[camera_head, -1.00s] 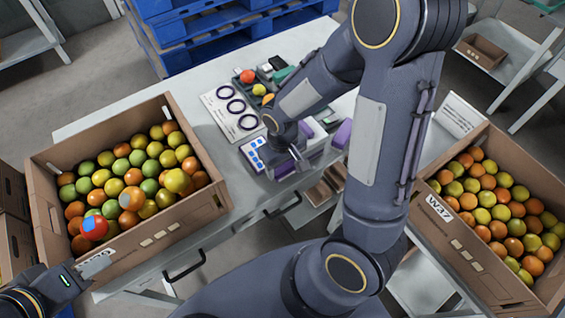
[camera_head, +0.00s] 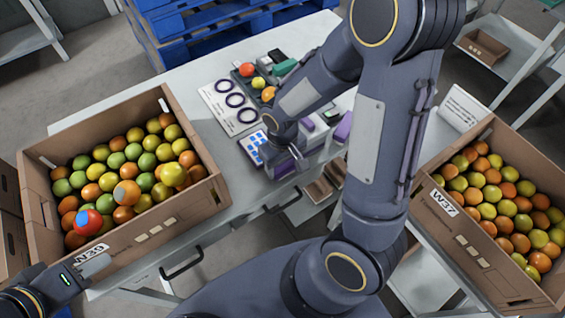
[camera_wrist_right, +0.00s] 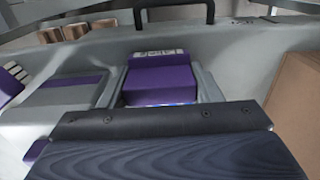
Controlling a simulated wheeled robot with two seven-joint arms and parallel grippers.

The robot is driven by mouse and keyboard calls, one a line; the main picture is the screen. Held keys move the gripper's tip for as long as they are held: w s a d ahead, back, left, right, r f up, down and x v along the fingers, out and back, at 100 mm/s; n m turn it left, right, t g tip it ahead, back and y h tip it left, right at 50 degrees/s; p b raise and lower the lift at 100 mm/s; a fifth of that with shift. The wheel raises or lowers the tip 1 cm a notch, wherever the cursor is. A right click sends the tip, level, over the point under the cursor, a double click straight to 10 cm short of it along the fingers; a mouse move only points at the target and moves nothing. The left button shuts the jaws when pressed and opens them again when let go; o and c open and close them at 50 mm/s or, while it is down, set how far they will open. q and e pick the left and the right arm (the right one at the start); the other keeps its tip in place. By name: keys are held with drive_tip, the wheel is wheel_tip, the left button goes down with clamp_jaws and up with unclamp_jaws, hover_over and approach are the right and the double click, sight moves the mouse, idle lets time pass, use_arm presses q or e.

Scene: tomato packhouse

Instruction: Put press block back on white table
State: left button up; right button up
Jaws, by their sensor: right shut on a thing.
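The white table (camera_head: 140,105) runs diagonally through the head view. My right gripper (camera_head: 284,168) is low over its front part, beside the blue-and-white card. In the right wrist view a purple block (camera_wrist_right: 160,82) with a pale, marked far end sits between the grey fingers of my right gripper (camera_wrist_right: 160,90). They are shut on it, and I take it as the press block. The gripper's dark body hides the near side, so I cannot tell whether the block touches the table. My left gripper (camera_head: 78,278) is at the lower left, by the left crate; its fingertips are unclear.
A crate of tomatoes (camera_head: 150,235) stands on the table's left, another crate (camera_head: 470,262) at the right. A sheet with dark rings (camera_head: 222,118) and a dark tray with tomatoes (camera_head: 243,72) lie behind my right gripper. Blue pallets (camera_head: 190,45) stand beyond the table.

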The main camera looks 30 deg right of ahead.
drive_tip(key=shift+f+b, duration=0.35)
drive_tip(key=o, duration=0.9)
drive_tip(key=c, duration=0.3)
wheel_tip(320, 180, up, 7)
drive_tip(key=p, duration=0.6)
idle(0.4)
